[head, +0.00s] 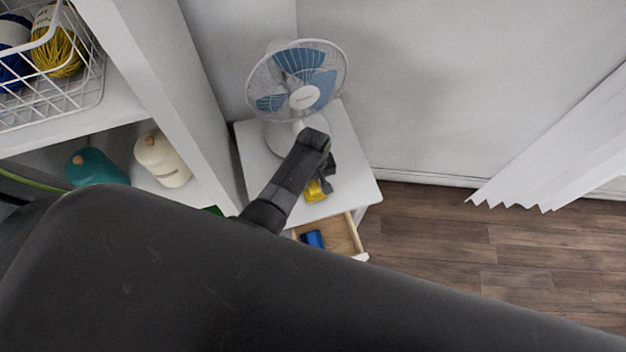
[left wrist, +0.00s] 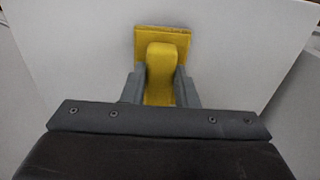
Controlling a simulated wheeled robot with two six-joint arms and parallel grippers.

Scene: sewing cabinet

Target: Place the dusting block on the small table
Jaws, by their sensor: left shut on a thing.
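The yellow dusting block (left wrist: 162,62) is between the two fingers of my left gripper (left wrist: 161,88) in the left wrist view. Its handle is gripped and its flat base faces away from me. In the head view the block (head: 314,192) shows as a small yellow shape over the white small table (head: 352,170), with my left gripper (head: 322,184) shut on it. I cannot tell whether its base touches the tabletop. My right gripper is not in view.
A blue fan (head: 303,95) stands at the back of the table. The table's drawer (head: 342,236) is open, with a blue item (head: 313,239) inside. White shelves (head: 170,60) with a wire basket (head: 60,100) and cones stand to the left. Wood floor lies right.

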